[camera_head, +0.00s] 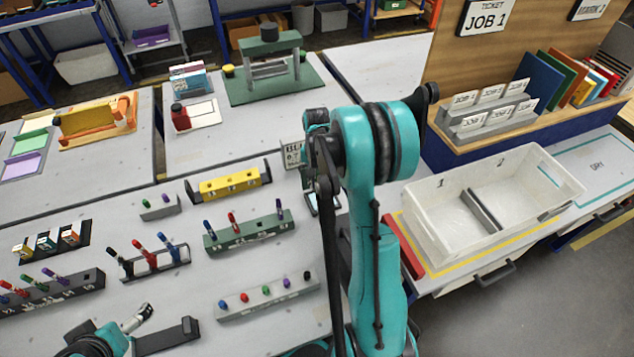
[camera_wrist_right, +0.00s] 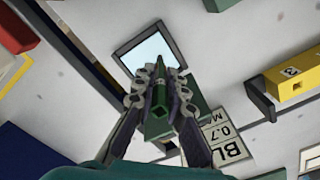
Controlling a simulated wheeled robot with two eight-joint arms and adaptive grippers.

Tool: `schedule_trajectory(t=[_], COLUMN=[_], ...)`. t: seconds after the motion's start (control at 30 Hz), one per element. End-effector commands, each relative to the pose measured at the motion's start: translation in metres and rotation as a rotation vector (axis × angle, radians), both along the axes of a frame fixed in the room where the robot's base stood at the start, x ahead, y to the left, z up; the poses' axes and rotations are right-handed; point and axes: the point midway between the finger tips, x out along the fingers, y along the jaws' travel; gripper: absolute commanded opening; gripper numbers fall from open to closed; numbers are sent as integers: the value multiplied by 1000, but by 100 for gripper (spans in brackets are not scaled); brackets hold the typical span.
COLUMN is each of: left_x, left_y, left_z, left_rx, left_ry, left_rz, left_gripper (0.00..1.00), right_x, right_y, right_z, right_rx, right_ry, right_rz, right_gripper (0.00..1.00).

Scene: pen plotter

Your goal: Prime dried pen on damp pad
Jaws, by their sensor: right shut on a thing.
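In the right wrist view, my right gripper (camera_wrist_right: 165,95) is shut on a green pen-like piece (camera_wrist_right: 157,122), whose narrow end points away from the camera. Beyond it is a pale pad (camera_wrist_right: 148,50) in a dark square frame. The fingertips overlap the pad's lower part in this view; I cannot tell whether the pen touches it. In the head view, my right arm hides most of the pad and the gripper. My left gripper (camera_head: 140,317) is at the bottom left, apart from the pens, and its finger opening is unclear.
A green rack (camera_head: 255,235) and a black rack (camera_head: 155,264) hold upright pens. A grey rack (camera_head: 262,297) holds several coloured pieces. A yellow block (camera_head: 229,184) and a small lettered card (camera_head: 293,154) are near my right arm. A white bin (camera_head: 425,225) stands right.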

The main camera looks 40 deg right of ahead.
Motion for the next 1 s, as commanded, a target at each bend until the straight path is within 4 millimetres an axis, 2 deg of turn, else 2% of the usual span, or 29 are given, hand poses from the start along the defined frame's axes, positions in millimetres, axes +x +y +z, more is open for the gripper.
schedule_trajectory(t=[0.33, 0.7, 1.0], left_x=[0, 0, 0], left_y=[0, 0, 0], left_z=[-2, 9, 7], left_rx=[0, 0, 0], left_ry=[0, 0, 0], left_rz=[0, 0, 0], left_gripper=[100, 100, 100], right_x=[0, 0, -3], right_y=[0, 0, -8], right_z=[-2, 14, 14], right_rx=[0, 0, 0], right_ry=[0, 0, 0], right_rz=[0, 0, -2], right_gripper=[0, 0, 0])
